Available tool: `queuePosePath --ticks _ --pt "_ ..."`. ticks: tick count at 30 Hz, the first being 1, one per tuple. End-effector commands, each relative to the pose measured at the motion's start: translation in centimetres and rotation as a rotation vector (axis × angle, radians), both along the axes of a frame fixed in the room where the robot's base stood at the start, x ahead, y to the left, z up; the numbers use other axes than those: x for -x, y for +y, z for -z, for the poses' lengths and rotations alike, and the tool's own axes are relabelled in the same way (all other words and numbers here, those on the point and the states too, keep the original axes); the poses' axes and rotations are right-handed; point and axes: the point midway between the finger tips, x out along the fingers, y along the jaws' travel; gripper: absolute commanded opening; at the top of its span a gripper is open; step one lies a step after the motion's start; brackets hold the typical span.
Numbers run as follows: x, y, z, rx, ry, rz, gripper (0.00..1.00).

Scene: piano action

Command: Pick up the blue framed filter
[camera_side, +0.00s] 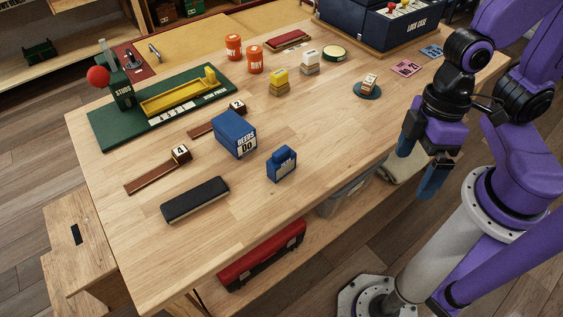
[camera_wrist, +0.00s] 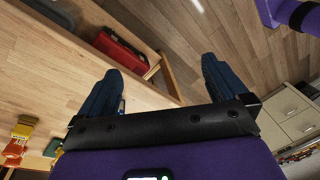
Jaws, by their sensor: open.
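A small flat blue square (camera_side: 431,51) with a pale pattern lies on the table near its far right edge, beside a similar pink one (camera_side: 406,68). It looks like the blue framed filter, but is too small to read surely. My gripper (camera_side: 414,175) is open and empty, off the table's right edge and well nearer the camera than the blue square. Its fingers point downward. In the wrist view my gripper (camera_wrist: 162,68) has its two dark blue fingers wide apart, with nothing between them. I cannot make out the filter in the wrist view.
A blue block with a raised top (camera_side: 281,164), a blue box (camera_side: 234,134) and a black eraser-like block (camera_side: 195,199) stand nearer. A red toolbox (camera_side: 262,255) sits below the tabletop.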

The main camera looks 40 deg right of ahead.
Motion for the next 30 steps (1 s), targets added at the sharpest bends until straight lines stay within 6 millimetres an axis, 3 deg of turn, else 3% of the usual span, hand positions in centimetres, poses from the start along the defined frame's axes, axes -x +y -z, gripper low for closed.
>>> queuePosePath --ticks 3,6,12,17,21,25,30 --pt "0.9 3.9 3.0 -0.034 0.049 0.122 1.00" --pt "1.2 6.6 5.5 -0.060 0.056 0.247 1.00" --pt "0.4 9.7 10.8 -0.084 -0.031 0.508 1.00" --pt "-1.7 10.0 14.5 -0.111 -0.204 0.695 1.00" --pt "-4.3 9.2 16.5 -0.160 -0.419 0.814 1.00" --pt "-7.0 7.9 16.7 -0.243 -0.653 0.872 1.00" --pt "-9.5 6.8 15.1 -0.366 -0.913 0.878 1.00"
